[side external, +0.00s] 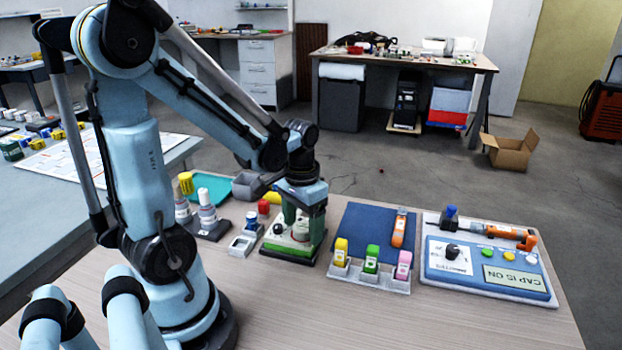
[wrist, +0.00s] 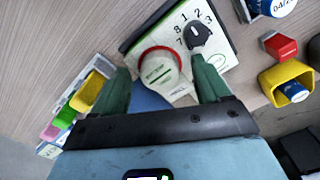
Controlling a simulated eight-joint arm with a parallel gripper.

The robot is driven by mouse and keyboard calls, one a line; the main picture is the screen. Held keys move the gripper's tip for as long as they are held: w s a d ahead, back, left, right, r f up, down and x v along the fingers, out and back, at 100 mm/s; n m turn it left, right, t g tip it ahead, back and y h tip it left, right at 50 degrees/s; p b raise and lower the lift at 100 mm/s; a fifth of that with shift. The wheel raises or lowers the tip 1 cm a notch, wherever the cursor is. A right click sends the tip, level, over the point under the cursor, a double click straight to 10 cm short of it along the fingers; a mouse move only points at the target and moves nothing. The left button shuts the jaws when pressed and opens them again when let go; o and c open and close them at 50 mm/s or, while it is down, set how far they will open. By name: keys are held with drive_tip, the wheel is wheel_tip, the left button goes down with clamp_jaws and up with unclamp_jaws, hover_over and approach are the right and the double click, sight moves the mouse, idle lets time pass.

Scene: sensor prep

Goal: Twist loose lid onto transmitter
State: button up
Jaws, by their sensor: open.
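The transmitter is likely the green-and-white unit (side external: 271,245) under my gripper (side external: 303,220); its white face (wrist: 224,50) carries a numbered dial with a dark knob (wrist: 197,34). A pale round lid (wrist: 158,71) with a raised slot sits on it, with a red ring (wrist: 146,54) showing around its far side. I cannot tell whether the lid is tight. My green fingers (wrist: 161,68) are open, one on each side of the lid, with visible gaps. In the side view the fingers partly hide the lid.
A rack with yellow, green and pink blocks (side external: 370,285) and a blue mat (side external: 365,222) lie to the right. Beyond is a blue panel (side external: 450,278) whose sign reads "CAP IS ON". Bottles (side external: 207,215) and small red and yellow pieces stand left. The front table is clear.

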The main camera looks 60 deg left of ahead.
drive_tip(key=shift+o, duration=1.2)
drive_tip(key=shift+r, duration=0.65)
drive_tip(key=shift+r, duration=2.95)
drive_tip(key=w+d+r+m+t, duration=0.2)
drive_tip(key=d+t, duration=0.5)
drive_tip(key=d, duration=0.4)
drive_tip(key=shift+w+m, duration=0.35)
drive_tip(key=shift+m, duration=0.15)
drive_tip(key=c, duration=0.4)
